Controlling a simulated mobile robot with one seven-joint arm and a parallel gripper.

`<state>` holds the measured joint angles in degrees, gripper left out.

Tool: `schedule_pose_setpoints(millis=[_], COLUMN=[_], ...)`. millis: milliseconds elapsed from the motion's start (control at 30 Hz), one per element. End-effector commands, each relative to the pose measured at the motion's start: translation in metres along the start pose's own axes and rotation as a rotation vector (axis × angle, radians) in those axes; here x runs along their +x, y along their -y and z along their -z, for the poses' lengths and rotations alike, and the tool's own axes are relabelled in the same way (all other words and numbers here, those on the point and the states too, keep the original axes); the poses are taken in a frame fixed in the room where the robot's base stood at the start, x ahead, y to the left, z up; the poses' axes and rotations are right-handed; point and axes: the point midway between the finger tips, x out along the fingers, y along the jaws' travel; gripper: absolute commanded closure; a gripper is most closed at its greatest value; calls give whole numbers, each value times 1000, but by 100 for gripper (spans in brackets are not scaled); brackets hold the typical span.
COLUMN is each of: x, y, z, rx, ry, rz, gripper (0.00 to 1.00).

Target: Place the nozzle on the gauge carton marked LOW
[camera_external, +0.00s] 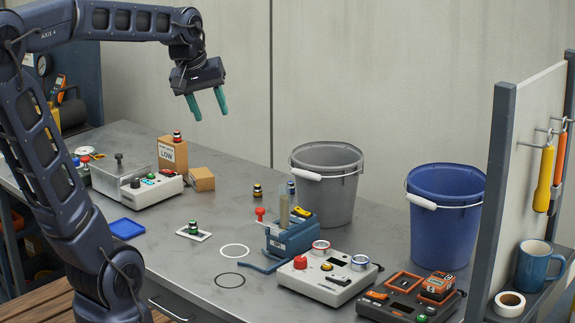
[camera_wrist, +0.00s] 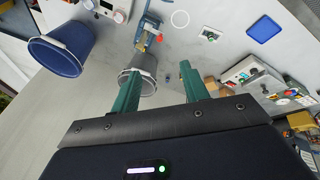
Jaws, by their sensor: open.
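The cardboard carton marked LOW (camera_external: 173,154) stands upright at the back of the bench. I cannot tell for sure which is the task's nozzle. My gripper (camera_external: 210,116) is open and empty, in the air above and right of the carton. Its two green fingers also show in the wrist view (camera_wrist: 160,70).
A grey bucket (camera_external: 327,183) and a blue bucket (camera_external: 443,215) stand at the back right. A low carton (camera_external: 201,180) and a grey-white instrument (camera_external: 150,191) are beside the LOW carton. A blue device (camera_external: 290,237) stands mid-bench. Bare bench lies around the dark and yellow piece.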

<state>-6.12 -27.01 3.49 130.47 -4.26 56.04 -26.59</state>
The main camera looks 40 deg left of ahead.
Motion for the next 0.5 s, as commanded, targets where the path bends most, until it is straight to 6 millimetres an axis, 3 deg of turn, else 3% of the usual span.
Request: schedule_pose_setpoints(millis=[33,200,333,500], x=[-1,4,11,16], y=[3,19,31,41], z=[-20,-79,-112,-134], rx=[79,356,525,645], ry=[-6,-22,-32,-40], rz=[-3,2,9,15], gripper=[55,55,55,55])
